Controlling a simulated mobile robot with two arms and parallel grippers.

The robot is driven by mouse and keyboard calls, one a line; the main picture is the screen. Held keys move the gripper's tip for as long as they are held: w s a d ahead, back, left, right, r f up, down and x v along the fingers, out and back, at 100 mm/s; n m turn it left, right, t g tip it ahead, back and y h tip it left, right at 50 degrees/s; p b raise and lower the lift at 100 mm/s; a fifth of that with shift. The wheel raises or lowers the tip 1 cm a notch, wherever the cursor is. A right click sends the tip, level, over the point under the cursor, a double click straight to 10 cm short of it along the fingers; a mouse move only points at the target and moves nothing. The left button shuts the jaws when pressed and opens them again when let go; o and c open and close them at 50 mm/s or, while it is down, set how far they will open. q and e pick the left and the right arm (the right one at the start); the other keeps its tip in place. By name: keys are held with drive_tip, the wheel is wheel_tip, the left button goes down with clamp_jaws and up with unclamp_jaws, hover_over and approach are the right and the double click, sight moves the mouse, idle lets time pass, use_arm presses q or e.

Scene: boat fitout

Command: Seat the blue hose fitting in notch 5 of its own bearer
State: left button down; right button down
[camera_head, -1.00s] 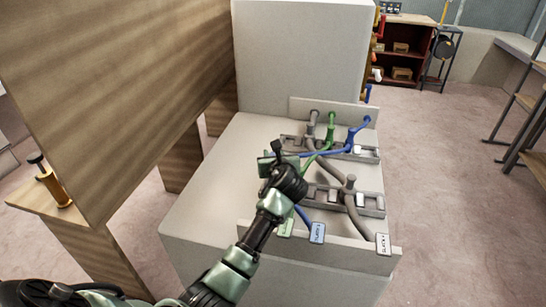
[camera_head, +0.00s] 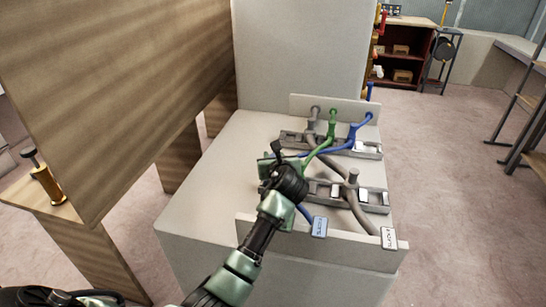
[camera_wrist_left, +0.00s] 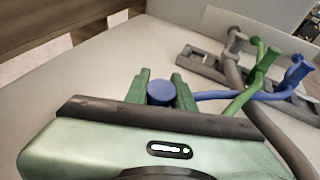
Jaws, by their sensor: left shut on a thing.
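The blue hose fitting is a round blue cap (camera_wrist_left: 161,92) between the two green fingers of my left gripper (camera_wrist_left: 160,88), which is shut on it. In the head view this gripper (camera_head: 272,155) is above the platform, left of the two bearers, and hides the fitting. The blue hose (camera_head: 330,150) runs from it rightward to a blue post in the far bearer (camera_head: 368,149), then up to the back panel. The near bearer (camera_head: 322,187) lies to the right of my wrist, partly hidden by it. Notch numbers cannot be read. My right gripper is not in view.
A green hose (camera_head: 318,150) and a grey hose (camera_head: 362,208) cross the bearers close to the gripper. A wooden panel (camera_head: 120,90) stands at left. The platform's left side is bare.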

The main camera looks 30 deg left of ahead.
use_arm(q)
drive_tip(key=shift+f, duration=0.45)
drive_tip(key=c, duration=1.1)
unclamp_jaws()
drive_tip(key=v, duration=0.8)
drive_tip(key=shift+p, duration=0.35)
